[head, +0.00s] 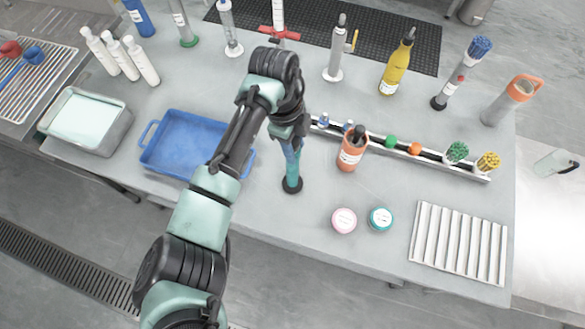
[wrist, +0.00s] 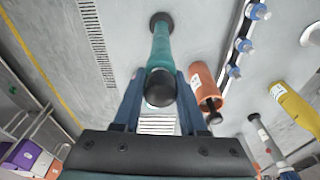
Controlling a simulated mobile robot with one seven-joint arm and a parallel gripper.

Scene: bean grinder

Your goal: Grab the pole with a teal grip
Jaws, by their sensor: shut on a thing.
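The pole with a teal grip (head: 292,168) stands upright on the grey table, with a round black foot under it. In the wrist view I look down along the pole (wrist: 162,50), with its black top cap nearest me and its dark foot at the far end. My gripper (head: 291,140) reaches down over the pole's upper part. In the wrist view, the blue fingers of my gripper (wrist: 160,82) lie on both sides of the pole just below the cap, shut on it. The exact contact is partly hidden by the cap.
An orange bottle (head: 350,155) stands close to the right of the pole. A blue tray (head: 150,134) lies to the left. A long rack (head: 402,150) runs behind. Pink (head: 344,220) and teal (head: 381,219) jars and a slatted rack (head: 458,243) are at front right.

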